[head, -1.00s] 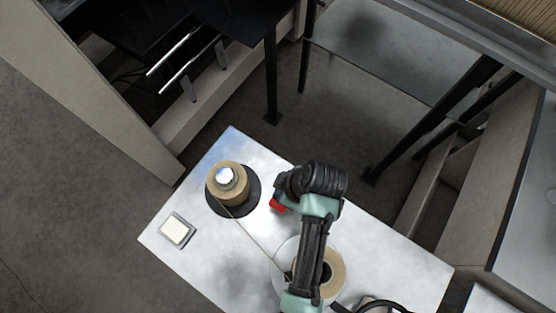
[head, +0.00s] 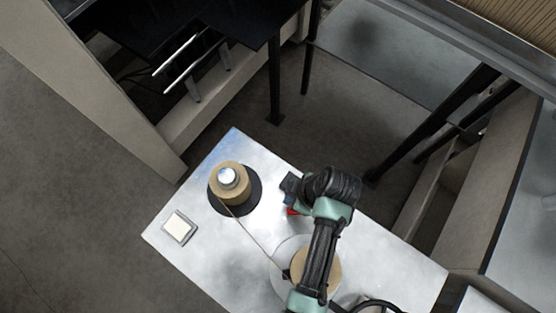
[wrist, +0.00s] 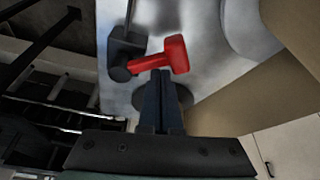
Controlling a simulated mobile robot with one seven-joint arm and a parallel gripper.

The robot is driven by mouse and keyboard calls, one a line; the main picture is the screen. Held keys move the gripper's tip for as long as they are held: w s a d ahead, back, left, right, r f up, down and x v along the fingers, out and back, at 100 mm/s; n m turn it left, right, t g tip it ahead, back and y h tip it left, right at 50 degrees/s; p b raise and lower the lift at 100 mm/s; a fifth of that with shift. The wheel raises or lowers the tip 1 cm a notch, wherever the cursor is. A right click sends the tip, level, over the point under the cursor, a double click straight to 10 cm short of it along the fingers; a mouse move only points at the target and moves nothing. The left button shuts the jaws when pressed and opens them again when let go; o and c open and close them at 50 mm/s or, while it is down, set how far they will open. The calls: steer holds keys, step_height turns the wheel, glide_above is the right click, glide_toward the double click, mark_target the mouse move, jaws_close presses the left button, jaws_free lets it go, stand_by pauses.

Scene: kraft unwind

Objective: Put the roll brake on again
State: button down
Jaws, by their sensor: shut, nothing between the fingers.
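The brake has a red T-shaped lever (wrist: 165,56) joined to a dark block with a round hub (wrist: 122,52) in the wrist view. In the head view a bit of the red lever (head: 292,211) shows beside my wrist; my arm covers the rest. My gripper (wrist: 160,74) is shut and empty. Its fingertips are at the lever's stem in the wrist view; I cannot tell whether they touch it. The kraft roll (head: 228,190) stands on a black disc on the table's left side. A second, paler roll (head: 328,265) is partly hidden under my arm.
A thin strand (head: 247,233) runs between the two rolls. A small white square pad (head: 179,227) lies near the left edge of the metal table (head: 220,262). A dark machine frame with two bright bars (head: 187,62) stands behind. The table's left front is clear.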

steer(key=shift+d, duration=0.15)
stand_by(0.7)
steer(key=shift+d+r, duration=0.1)
steer(key=shift+r, duration=0.2)
steer(key=v, duration=1.2)
steer(key=shift+s+r, duration=0.1)
steer(key=shift+r, duration=0.05)
